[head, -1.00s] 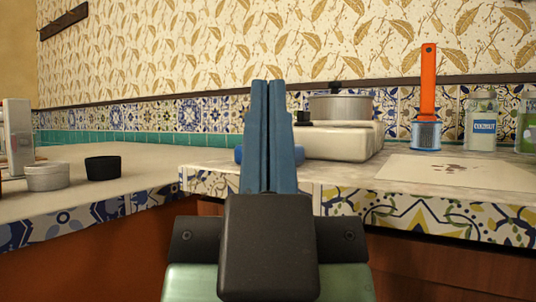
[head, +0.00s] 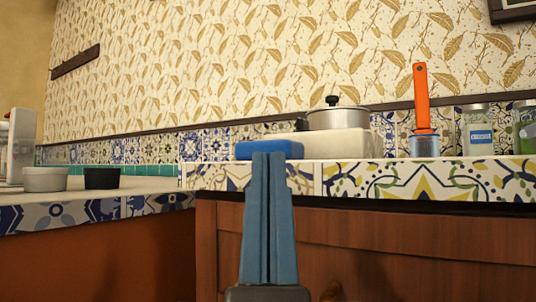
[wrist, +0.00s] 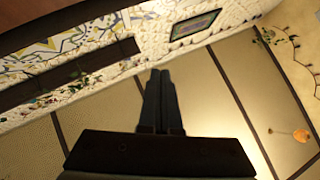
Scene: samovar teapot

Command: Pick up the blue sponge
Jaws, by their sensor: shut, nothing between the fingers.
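The blue sponge (head: 270,149) lies on the tiled counter (head: 300,178) near its front edge, left of a white block. My gripper (head: 268,158) is shut and empty. In the head view its blue fingers point up in front of the counter edge, and their tips overlap the lower part of the sponge in the picture. I cannot tell how far the tips are from it. In the wrist view the gripper (wrist: 161,75) is also shut, and the sponge does not show there.
A lidded metal pot (head: 338,118) stands on the white block (head: 335,144). An orange-handled tool (head: 421,95) and glass jars (head: 477,138) stand farther right. A white bowl (head: 45,179) and a black bowl (head: 102,178) stand on the left counter. Wooden cabinet doors (head: 400,240) are below.

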